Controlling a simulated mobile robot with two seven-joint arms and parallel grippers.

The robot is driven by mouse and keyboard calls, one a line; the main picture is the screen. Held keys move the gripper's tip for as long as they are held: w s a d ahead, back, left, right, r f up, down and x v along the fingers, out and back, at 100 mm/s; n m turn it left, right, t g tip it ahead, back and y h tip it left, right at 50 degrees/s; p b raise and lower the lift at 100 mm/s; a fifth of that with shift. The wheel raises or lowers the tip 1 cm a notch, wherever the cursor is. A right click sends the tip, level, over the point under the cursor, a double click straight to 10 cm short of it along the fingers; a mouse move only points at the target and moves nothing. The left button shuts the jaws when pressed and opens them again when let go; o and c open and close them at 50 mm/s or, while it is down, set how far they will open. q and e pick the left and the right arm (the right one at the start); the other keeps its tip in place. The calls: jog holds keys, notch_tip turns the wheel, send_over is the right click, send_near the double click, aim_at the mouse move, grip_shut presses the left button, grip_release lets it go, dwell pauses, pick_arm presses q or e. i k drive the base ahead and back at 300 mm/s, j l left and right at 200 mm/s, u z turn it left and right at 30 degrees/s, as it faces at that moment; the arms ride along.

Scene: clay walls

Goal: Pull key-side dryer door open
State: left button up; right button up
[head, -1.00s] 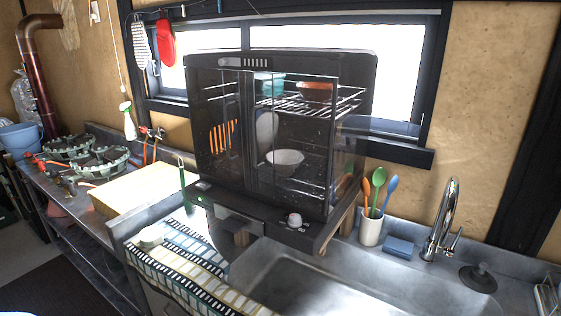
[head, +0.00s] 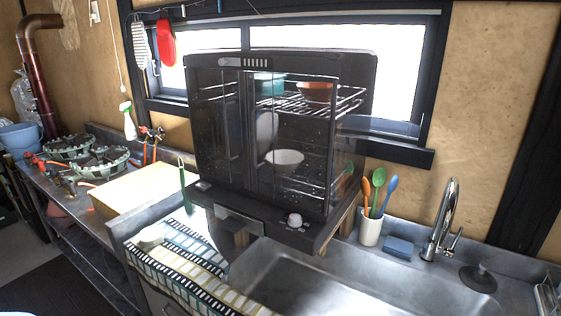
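The dish dryer (head: 215,180) is a black cabinet with clear front doors, standing on the counter behind the sink. Its left door (head: 215,125) is narrow in the picture and looks shut. Its right door (head: 320,125) also looks shut, though the clear panel makes this hard to tell. A small panel with a row of keys (head: 255,62) is on the top front edge. A pale knob (head: 294,220) sits low on the front. Inside are a white bowl (head: 285,157), an orange bowl (head: 318,91) and a teal container (head: 270,84) on wire racks. Neither gripper is in view.
A striped towel (head: 185,260) lies on the counter in front. A sink (head: 290,280) with a tall tap (head: 446,215) is at right, beside a utensil cup (head: 371,230) and blue sponge (head: 398,246). A pale board (head: 140,188) and burners (head: 100,165) are at left.

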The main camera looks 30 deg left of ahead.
aim_at(216, 129)
jog(key=u, duration=1.25)
